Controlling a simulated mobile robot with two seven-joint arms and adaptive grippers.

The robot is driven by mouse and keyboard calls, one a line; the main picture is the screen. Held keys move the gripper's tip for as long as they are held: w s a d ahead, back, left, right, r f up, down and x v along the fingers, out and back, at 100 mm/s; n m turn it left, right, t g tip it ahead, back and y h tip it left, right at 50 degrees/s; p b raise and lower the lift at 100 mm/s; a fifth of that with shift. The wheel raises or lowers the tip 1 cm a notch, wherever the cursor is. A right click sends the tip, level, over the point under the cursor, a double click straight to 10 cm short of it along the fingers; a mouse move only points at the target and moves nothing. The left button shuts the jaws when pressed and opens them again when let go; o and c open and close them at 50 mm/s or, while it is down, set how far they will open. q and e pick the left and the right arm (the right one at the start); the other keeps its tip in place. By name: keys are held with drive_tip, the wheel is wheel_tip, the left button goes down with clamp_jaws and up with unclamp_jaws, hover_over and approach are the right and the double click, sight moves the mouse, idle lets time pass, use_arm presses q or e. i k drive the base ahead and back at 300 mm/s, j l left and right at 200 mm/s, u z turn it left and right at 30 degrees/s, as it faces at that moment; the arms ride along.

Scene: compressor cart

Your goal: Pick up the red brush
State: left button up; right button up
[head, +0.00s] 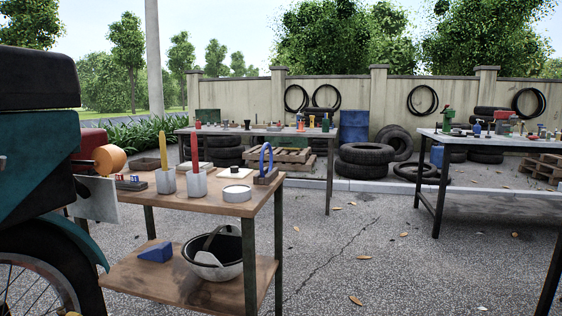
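A red upright stick-like thing (195,147), which looks like the red brush, stands in a grey-white pot (197,186) on the near wooden cart (226,207). Its lower end is hidden inside the pot. A yellow upright piece (163,149) stands in a similar pot (165,181) just to the left. Neither of my grippers is in view.
A round white tin (237,193) and a blue loop on a block (266,162) share the cart top. A bucket (215,268) and blue wedge (156,252) sit below. A teal wheeled vehicle (35,170) blocks the left. Open pavement (370,240) lies right.

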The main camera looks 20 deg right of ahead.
sight(194, 139)
drive_tip(key=i+l+u, duration=0.15)
drive_tip(key=l+u, duration=0.2)
drive_tip(key=i+l+u, duration=0.15)
drive_tip(key=l+u, duration=0.2)
drive_tip(key=i+l+u, duration=0.1)
drive_tip(key=l+u, duration=0.3)
